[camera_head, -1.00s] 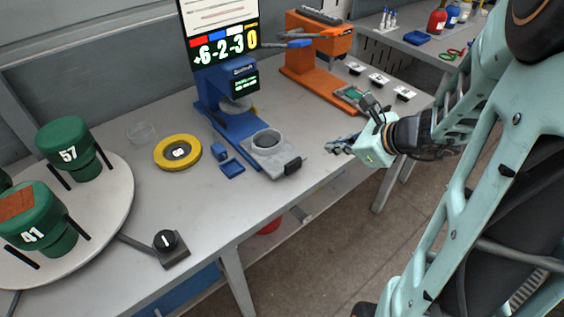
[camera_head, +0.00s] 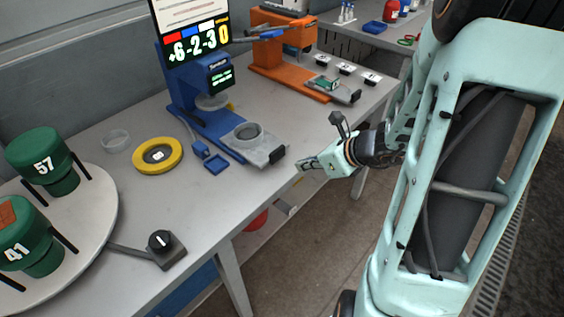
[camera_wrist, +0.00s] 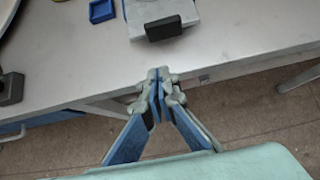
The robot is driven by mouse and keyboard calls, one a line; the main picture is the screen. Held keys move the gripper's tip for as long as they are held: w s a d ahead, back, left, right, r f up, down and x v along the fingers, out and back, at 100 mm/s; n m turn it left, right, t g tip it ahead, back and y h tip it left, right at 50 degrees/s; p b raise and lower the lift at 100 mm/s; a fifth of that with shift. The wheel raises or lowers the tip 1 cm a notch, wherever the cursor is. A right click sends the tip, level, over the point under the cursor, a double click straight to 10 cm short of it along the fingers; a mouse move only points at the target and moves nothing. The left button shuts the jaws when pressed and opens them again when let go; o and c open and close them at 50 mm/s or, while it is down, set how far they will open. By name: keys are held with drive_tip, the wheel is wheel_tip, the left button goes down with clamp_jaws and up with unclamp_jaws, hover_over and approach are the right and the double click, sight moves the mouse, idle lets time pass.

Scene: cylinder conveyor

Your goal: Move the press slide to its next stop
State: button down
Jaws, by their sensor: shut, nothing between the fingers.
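The blue press (camera_head: 197,92) stands on the grey table under a board reading +6-2-3 0. Its grey slide (camera_head: 262,147) sticks out toward the front edge, with a round grey cup (camera_head: 243,135) on it and a black handle (camera_head: 277,156) at its front end. In the wrist view the slide (camera_wrist: 146,10) and its handle (camera_wrist: 164,28) show at the top. My gripper (camera_head: 301,165) is shut and empty, in front of the handle and apart from it, near the table's front edge. Its fingertips (camera_wrist: 159,76) meet below the handle in the wrist view.
A small blue tray (camera_head: 217,165) and a yellow ring (camera_head: 172,163) lie left of the slide. A round turntable (camera_head: 98,207) with green containers and a black knob (camera_head: 160,240) are further left. An orange press (camera_head: 278,65) stands behind to the right.

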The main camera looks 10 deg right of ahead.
sight(240, 134)
drive_tip(key=w+a+f, duration=0.2)
drive_tip(key=w, duration=0.1)
drive_tip(key=w+a+f, duration=0.1)
drive_tip(key=w, duration=0.1)
drive_tip(key=shift+w+a+f, duration=0.1)
drive_tip(key=shift+a+f, duration=0.1)
drive_tip(key=shift+a, duration=0.2)
drive_tip(key=shift+w+a, duration=0.35)
drive_tip(key=shift+w, duration=0.1)
drive_tip(key=w+a, duration=0.3)
drive_tip(key=w, duration=0.1)
drive_tip(key=w+a+p, duration=0.1)
drive_tip(key=w+a, duration=0.2)
drive_tip(key=w, duration=0.2)
drive_tip(key=w+a, duration=0.4)
drive_tip(key=w, duration=0.1)
drive_tip(key=shift+a, duration=0.1)
drive_tip(key=shift+w+a+r, duration=0.1)
drive_tip(key=shift+w+r, duration=0.05)
drive_tip(key=shift+a+r, duration=0.1)
